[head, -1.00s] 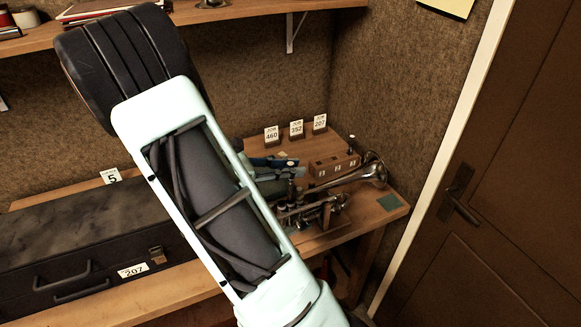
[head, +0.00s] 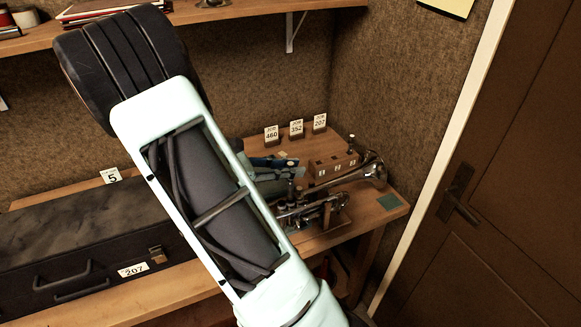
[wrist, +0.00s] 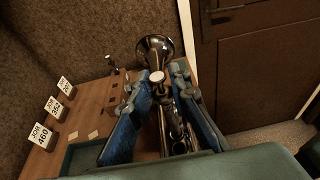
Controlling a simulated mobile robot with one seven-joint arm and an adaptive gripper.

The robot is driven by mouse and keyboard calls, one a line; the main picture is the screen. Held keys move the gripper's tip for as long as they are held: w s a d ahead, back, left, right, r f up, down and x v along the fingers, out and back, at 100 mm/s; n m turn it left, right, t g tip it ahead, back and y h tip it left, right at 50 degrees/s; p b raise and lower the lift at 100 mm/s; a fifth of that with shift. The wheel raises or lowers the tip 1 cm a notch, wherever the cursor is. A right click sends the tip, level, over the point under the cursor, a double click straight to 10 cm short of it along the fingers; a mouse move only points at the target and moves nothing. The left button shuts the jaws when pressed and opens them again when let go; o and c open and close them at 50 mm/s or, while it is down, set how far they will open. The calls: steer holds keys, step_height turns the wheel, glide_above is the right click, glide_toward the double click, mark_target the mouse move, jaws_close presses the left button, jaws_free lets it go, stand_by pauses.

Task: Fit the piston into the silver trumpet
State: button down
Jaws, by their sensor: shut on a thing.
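The silver trumpet (head: 375,172) lies on the bench at the right, its bell toward the back right. Its valve section is near the front of the bench. In the wrist view the trumpet (wrist: 152,48) lies beyond and below the fingers. My gripper (wrist: 160,105) is at the valve section, with a blue finger on each side. It is shut on the piston (wrist: 157,77), whose pale round top shows between the fingers. The piston (head: 291,188) looks upright over the valves in the head view. I cannot tell how far it sits in a casing.
A wooden block (head: 334,166) with a piston standing at its right end is behind the trumpet. Job cards (head: 296,128) stand along the back. A black case (head: 75,240) fills the bench's left. A green patch (head: 390,202) is at the right corner, near the door (head: 490,200).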

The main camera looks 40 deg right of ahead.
mark_target(290, 198)
steer(key=shift+f+b, duration=2.5)
steer(key=shift+f, duration=1.55)
steer(key=c, duration=1.7)
jaws_free()
steer(key=shift+c, duration=0.2)
steer(key=v, duration=1.2)
steer(key=shift+r, duration=0.1)
